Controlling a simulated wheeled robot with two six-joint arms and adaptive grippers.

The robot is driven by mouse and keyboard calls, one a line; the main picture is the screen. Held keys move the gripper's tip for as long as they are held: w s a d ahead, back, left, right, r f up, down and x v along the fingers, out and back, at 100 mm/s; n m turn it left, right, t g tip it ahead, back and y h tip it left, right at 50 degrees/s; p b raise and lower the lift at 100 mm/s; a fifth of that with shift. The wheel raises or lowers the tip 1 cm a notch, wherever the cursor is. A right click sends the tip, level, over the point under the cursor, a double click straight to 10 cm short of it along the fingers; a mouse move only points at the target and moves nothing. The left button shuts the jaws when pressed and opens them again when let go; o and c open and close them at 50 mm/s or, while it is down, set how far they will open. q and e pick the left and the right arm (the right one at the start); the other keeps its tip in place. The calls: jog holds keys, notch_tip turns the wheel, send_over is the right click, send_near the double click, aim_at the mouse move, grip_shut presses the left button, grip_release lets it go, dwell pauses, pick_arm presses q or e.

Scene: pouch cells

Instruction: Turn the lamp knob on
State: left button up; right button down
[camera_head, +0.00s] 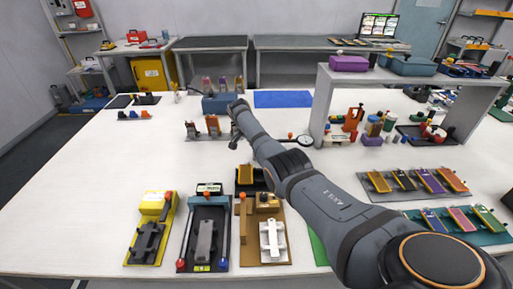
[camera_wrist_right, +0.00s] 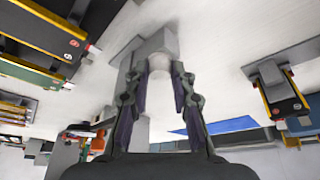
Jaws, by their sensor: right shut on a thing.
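My right gripper (camera_wrist_right: 160,70) shows large in the right wrist view, its two dark fingers on either side of a pale round knob (camera_wrist_right: 159,62). It is shut on this knob, which sits against a grey block (camera_wrist_right: 126,62). In the head view my right arm reaches from the lower right to the table's middle. Its gripper (camera_head: 234,143) is small there and mostly hidden by the wrist, so the knob cannot be made out. I cannot see a lit lamp. My left gripper is in neither view.
Two small clamp stands (camera_head: 213,125) are left of the gripper. A blue bin (camera_head: 208,106) and a blue mat (camera_head: 283,99) lie behind. A grey shelf (camera_head: 322,100) stands to the right. Yellow, black and brown fixtures (camera_head: 140,246) line the front.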

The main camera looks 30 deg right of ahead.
jog(key=c, duration=1.4)
grip_release()
jog(key=shift+r, duration=0.1)
jog(key=v, duration=1.2)
